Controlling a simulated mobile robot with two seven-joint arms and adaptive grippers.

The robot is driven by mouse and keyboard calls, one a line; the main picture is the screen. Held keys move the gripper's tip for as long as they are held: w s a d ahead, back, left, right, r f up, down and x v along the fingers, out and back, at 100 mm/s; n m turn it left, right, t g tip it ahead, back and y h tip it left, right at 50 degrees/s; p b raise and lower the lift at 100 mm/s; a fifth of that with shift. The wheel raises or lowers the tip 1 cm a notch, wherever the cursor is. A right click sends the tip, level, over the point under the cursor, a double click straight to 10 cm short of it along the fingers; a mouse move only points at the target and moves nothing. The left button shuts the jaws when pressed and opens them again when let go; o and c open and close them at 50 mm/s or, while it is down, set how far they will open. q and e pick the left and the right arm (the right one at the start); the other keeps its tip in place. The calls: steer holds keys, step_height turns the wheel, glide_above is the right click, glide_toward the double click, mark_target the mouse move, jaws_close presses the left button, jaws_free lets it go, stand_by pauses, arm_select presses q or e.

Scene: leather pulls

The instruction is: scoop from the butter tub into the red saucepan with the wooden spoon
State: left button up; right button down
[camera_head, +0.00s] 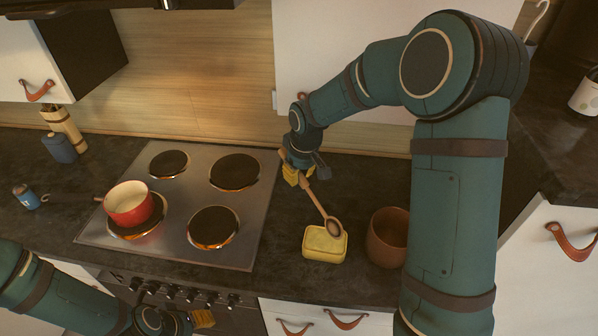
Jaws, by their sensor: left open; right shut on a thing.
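The wooden spoon (315,201) is held by my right gripper (296,176) near its upper end. It slants down to the right. The spoon's bowl overlaps the back right corner of the yellow butter tub (324,256) in the picture; I cannot tell whether it touches the butter. The red saucepan (128,208) stands upright on the front left burner, its handle toward the left, its inside pale. My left gripper (198,319) is open and low at the bottom edge, in front of the stove, with much of it cut off.
A brown pot (387,238) stands just right of the tub, close to my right arm. The stove (187,208) has other empty burners. A small blue-grey jar (27,196) and a blue canister (59,147) stand at the left. Counter between stove and tub is clear.

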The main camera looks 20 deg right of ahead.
step_height(320, 180, down, 11)
steer(key=b, duration=0.7)
steer(key=shift+r, duration=0.15)
stand_by(0.3)
steer(key=shift+w, duration=0.15)
steer(key=shift+b, duration=0.4)
stand_by(1.3)
steer(key=shift+r, duration=0.2)
